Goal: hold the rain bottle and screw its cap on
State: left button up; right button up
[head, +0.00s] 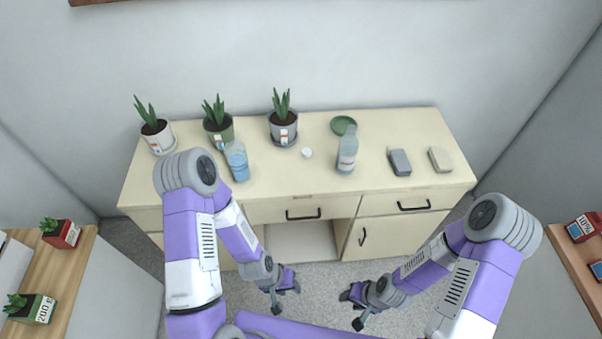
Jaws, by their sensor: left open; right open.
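A clear, pale-blue bottle with a label (347,158) stands upright on the cream cabinet top, right of the middle; I take it to be the rain bottle. A small round white cap (307,153) lies on the cabinet top to its left, apart from it. My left gripper (284,294) is open and empty, low in front of the cabinet and below the top's front edge. My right gripper (352,306) is open and empty, also low in front, to the right of the left one. Neither touches the bottle or cap.
A container of blue liquid (237,164) stands left on the cabinet top (290,178), partly behind my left arm. Several potted plants (283,130) line the back. A green dish (343,124), a grey block (400,162) and a beige block (440,159) lie right. The front middle is clear.

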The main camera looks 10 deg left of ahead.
aim_at(349, 144)
jog(key=u, duration=1.1)
jog(key=i, duration=0.45)
jog(key=z, duration=0.1)
